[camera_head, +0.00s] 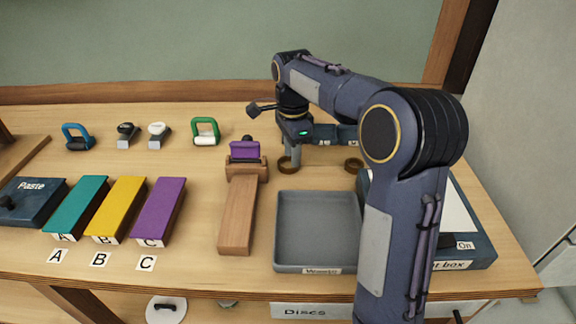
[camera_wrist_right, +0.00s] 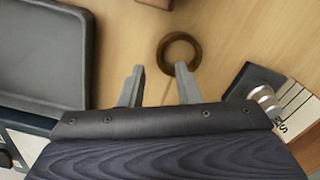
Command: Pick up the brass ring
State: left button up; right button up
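Nothing is between the fingers. My left gripper is out of view.
A grey tray (camera_head: 318,270) is in front of the rings. The wooden stand (camera_head: 238,215) holds a purple piece to the left. A dark box (camera_head: 478,240) is at the right. Padlock-like clips, including a green one (camera_head: 206,122), and coloured blocks stand left. Bare table surrounds the ring.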

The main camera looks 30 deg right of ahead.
notch_tip(320, 180, down, 4)
jog(key=shift+r, duration=0.1)
grip_shut()
jog(key=shift+r, duration=0.1)
dwell(0.4)
